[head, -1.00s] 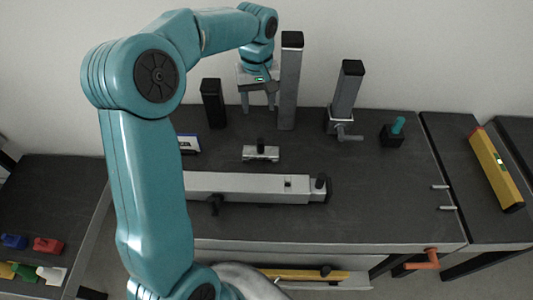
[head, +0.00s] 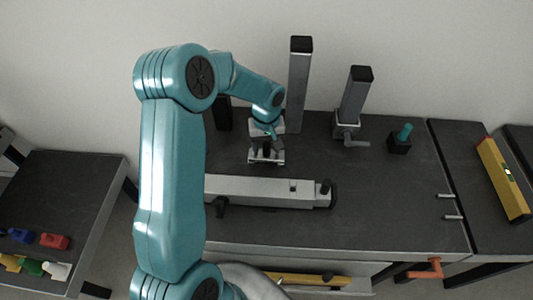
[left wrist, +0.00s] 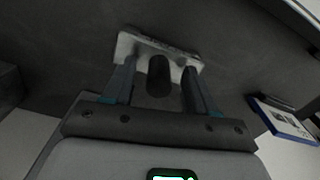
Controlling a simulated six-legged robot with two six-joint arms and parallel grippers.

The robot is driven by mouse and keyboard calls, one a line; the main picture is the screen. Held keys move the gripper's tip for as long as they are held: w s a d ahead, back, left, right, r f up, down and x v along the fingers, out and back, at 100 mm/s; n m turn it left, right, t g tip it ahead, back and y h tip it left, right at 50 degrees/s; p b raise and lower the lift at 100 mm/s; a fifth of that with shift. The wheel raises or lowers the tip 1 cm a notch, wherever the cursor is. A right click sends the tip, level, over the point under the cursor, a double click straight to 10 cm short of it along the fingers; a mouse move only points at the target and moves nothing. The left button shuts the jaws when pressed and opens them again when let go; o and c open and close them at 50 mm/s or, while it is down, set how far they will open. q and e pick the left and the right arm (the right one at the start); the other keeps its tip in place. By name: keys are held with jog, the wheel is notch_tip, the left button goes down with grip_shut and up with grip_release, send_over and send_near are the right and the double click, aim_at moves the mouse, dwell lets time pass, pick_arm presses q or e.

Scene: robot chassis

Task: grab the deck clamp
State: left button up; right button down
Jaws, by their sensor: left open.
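The deck clamp (head: 268,160) is a small pale metal plate with a black upright knob, lying on the dark bench top behind the long grey beam. My left gripper (head: 265,149) is open and comes down over it. In the left wrist view the clamp plate (left wrist: 140,44) lies just beyond the fingertips. Its black knob (left wrist: 159,76) stands between the two spread fingers of the left gripper (left wrist: 160,82), with a gap on each side. In the head view the gripper hides part of the clamp. My right gripper is not in view.
A long grey beam (head: 260,190) lies in front of the clamp. A tall grey post (head: 298,90) and a shorter post in a clamp base (head: 354,95) stand behind. A teal-topped black block (head: 399,145) is to the right. The bench's right middle is clear.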

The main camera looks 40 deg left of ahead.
pick_arm(q)
jog(key=shift+w+f, duration=0.1)
jog(key=shift+f, duration=0.15)
jog(key=shift+d+r, duration=0.1)
jog(key=shift+r, duration=0.05)
grip_shut()
